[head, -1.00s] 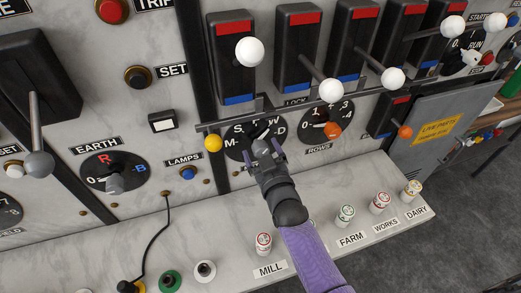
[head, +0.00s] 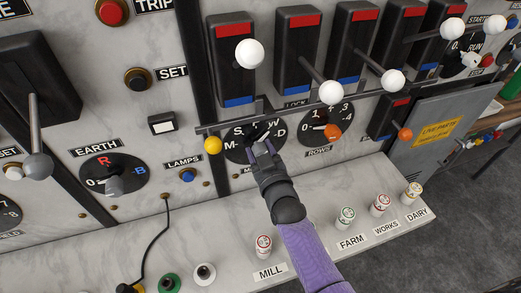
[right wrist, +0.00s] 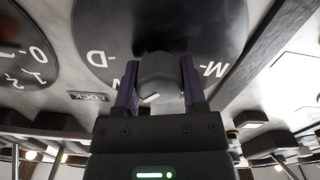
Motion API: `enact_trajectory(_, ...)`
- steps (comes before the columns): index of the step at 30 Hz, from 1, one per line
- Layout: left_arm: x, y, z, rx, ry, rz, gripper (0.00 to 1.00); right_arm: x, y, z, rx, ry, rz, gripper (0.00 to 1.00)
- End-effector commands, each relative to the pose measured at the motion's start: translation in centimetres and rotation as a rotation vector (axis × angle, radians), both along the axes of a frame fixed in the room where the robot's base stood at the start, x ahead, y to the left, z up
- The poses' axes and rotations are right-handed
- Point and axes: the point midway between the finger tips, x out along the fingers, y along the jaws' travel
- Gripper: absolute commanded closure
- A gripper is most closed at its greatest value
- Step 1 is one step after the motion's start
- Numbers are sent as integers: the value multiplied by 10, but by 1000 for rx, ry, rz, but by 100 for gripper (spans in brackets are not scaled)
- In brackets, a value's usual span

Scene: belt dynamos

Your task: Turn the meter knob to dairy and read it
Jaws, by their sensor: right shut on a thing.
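The meter dial (head: 236,150) is a round black plate with white letters around its top, M at the left and D at the right. My right gripper (head: 262,146) reaches up to it and covers its lower right part. In the right wrist view the dial (right wrist: 205,22) is upside down, with D on the left and M on the right. The grey meter knob (right wrist: 160,78) sits between the two purple fingers of my right gripper (right wrist: 160,90), which is shut on it. A short white line shows on the knob; the letter it points at is unclear. My left gripper is out of view.
The rows dial (head: 326,124) with an orange knob is right of the meter dial. White-knobbed levers (head: 331,90) stick out above. Labelled caps, including dairy (head: 412,192), stand on the ledge below.

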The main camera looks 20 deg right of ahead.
Motion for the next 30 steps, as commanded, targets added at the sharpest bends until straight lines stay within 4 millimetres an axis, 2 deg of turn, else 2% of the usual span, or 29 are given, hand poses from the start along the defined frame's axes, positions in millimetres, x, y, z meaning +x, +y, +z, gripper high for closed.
enact_trajectory(7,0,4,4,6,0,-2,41,0,0,0,107,5,0,100)
enact_trajectory(15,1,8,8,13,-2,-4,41,0,0,0,324,13,1,100)
enact_trajectory(30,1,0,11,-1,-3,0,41,0,0,-1,636,25,0,100)
